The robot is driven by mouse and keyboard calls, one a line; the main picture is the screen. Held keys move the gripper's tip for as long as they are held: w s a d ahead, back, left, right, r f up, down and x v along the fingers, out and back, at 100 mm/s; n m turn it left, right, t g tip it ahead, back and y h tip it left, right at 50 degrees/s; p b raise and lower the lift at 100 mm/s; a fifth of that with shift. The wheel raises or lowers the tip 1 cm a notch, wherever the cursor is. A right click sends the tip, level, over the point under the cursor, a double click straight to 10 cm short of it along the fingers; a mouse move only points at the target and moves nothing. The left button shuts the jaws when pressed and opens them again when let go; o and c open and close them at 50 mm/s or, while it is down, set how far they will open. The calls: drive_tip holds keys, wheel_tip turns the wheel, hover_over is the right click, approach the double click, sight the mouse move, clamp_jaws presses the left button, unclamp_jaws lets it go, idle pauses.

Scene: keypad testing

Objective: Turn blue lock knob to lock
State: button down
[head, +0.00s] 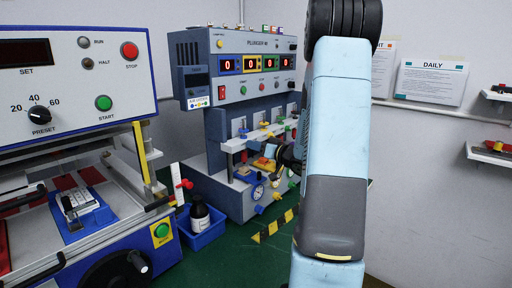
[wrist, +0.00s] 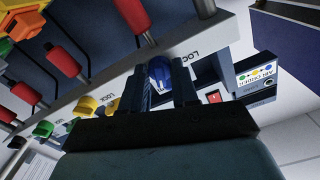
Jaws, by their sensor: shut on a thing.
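The blue lock knob (wrist: 160,73) shows in the wrist view between my two dark gripper fingers, near a "LOCK" label on the pale panel. My gripper (wrist: 162,78) is shut on the knob, one finger on each side. The fingers cover its sides, so its exact turn angle cannot be told. In the head view, the grey and blue keypad testing machine (head: 216,130) stands behind my arm. My arm hides much of its right side.
In the wrist view, a yellow knob (wrist: 84,106) and a green knob (wrist: 42,129) sit along the same panel. Red cylinders (wrist: 68,46) are close by. A blue bin (head: 205,234) with a dark bottle (head: 199,214) stands left of the machine.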

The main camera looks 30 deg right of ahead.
drive_tip(key=n, duration=1.2)
drive_tip(key=shift+s+f+n, duration=0.1)
drive_tip(key=shift+f+n, duration=0.05)
drive_tip(key=shift+n, duration=0.15)
idle(0.4)
drive_tip(key=c, duration=0.9)
unclamp_jaws()
drive_tip(key=shift+o, duration=0.2)
drive_tip(key=v, duration=1.3)
drive_tip(key=shift+s, duration=0.35)
